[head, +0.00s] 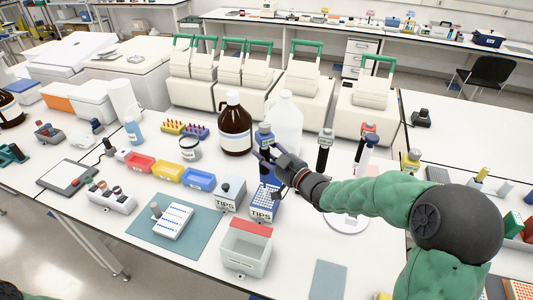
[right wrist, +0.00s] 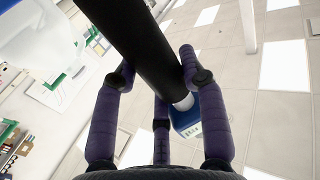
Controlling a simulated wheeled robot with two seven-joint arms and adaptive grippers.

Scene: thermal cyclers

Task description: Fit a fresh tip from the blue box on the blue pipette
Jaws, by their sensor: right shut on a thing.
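The blue pipette (head: 265,134) stands roughly upright in the head view, its blue head above my right gripper (head: 273,160). The right gripper is shut on its body. In the right wrist view the fingers (right wrist: 157,85) are around the black body, and the pipette's blue and white part (right wrist: 187,118) shows beyond them. The blue tip box (head: 264,213), marked TIPS, stands on the bench directly below the gripper. The pipette's lower end is over or at this box; whether it touches a tip I cannot tell. My left gripper is out of view.
A grey tip box (head: 229,195) stands just left of the blue one. A bin with a red rim (head: 247,250) is in front. A brown bottle (head: 235,125) and a white jug (head: 288,122) stand close behind. A round white stand (head: 346,222) is right, partly behind my arm.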

